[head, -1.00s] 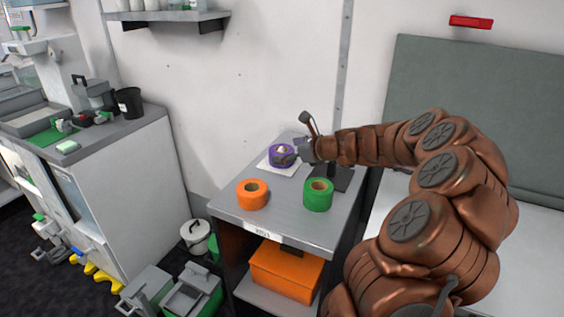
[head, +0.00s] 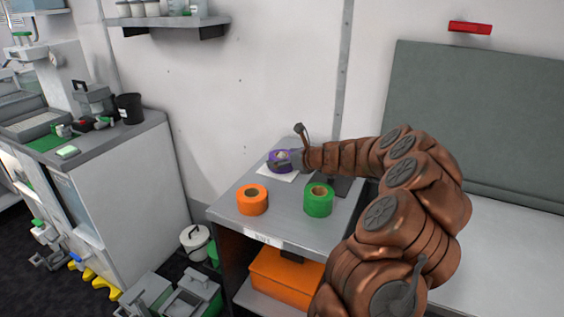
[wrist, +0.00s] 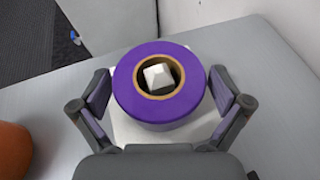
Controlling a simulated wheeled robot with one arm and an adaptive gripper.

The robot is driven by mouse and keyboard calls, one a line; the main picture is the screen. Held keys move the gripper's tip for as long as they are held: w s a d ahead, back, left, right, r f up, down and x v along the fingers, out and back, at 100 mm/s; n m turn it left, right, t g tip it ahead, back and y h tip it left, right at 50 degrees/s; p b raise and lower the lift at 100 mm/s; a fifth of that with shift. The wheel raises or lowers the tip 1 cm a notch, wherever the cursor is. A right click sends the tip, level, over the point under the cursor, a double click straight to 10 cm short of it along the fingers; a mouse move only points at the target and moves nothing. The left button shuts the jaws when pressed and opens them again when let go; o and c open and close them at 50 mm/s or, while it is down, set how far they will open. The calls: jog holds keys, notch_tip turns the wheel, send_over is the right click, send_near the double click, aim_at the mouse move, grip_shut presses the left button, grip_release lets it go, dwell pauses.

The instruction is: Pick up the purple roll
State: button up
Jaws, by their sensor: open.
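The purple roll (wrist: 127,96) lies flat with its hole up on a white square base (head: 290,175) at the back of the grey table. A white peg (wrist: 159,77) stands inside its hole. My gripper (wrist: 160,95) is open, with one finger on each side of the roll; in the wrist view a gap shows at the left finger and a small one at the right. In the head view my gripper (head: 281,163) partly hides the purple roll (head: 274,155).
An orange roll (head: 252,201) and a green roll (head: 319,201) stand near the front of the grey table (head: 285,222). A dark plate (head: 340,187) lies right of the white base. The wall is close behind the table.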

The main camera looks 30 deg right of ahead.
jog(key=shift+w+a+f, duration=0.1)
jog(key=shift+w, duration=0.1)
jog(key=shift+c, duration=0.3)
jog(key=c, duration=1)
